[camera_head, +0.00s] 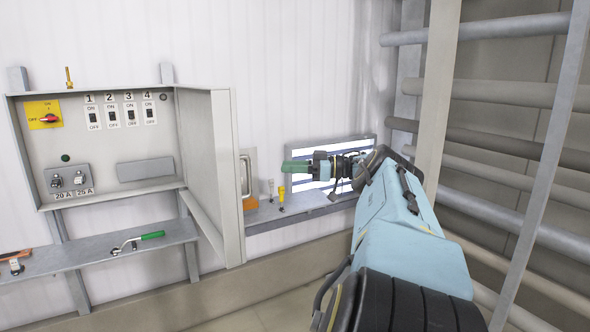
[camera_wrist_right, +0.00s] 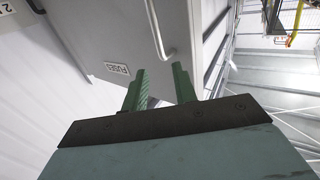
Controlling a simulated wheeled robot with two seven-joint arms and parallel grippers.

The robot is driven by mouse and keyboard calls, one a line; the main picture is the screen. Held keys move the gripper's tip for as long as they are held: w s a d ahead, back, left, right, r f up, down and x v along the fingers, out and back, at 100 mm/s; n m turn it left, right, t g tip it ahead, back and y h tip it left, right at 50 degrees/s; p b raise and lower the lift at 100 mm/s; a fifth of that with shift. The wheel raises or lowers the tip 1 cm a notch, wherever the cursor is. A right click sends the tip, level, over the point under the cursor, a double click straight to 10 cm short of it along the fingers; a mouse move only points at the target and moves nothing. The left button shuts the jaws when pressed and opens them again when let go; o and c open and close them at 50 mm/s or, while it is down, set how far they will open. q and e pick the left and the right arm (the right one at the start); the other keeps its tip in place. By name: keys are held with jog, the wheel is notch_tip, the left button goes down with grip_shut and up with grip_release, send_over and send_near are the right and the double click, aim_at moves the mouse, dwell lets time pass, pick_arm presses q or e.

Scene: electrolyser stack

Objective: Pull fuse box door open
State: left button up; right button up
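The grey fuse box (camera_head: 120,196) is on the white wall at the left of the head view. Its door (camera_head: 212,165) is hinged on the right side and stands swung out, so the switches and fuses inside show. The pale bar handle (camera_head: 246,176) is on the door's outer face; it also shows in the right wrist view (camera_wrist_right: 167,42), above a "FUSES" label. My right gripper (camera_head: 285,167), with green fingers, is right of the door and apart from the handle. In the wrist view its fingers (camera_wrist_right: 160,76) are spread with nothing between them. My left gripper is not in view.
A grey shelf (camera_head: 300,212) with small yellow and grey fittings runs below my right gripper. A lower left shelf (camera_head: 95,255) carries a green-handled lever (camera_head: 150,236). A beige post (camera_head: 437,90) and horizontal pipes (camera_head: 510,95) stand on the right.

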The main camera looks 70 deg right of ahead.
jog(key=shift+s+d, duration=0.1)
jog(key=shift+s, duration=0.3)
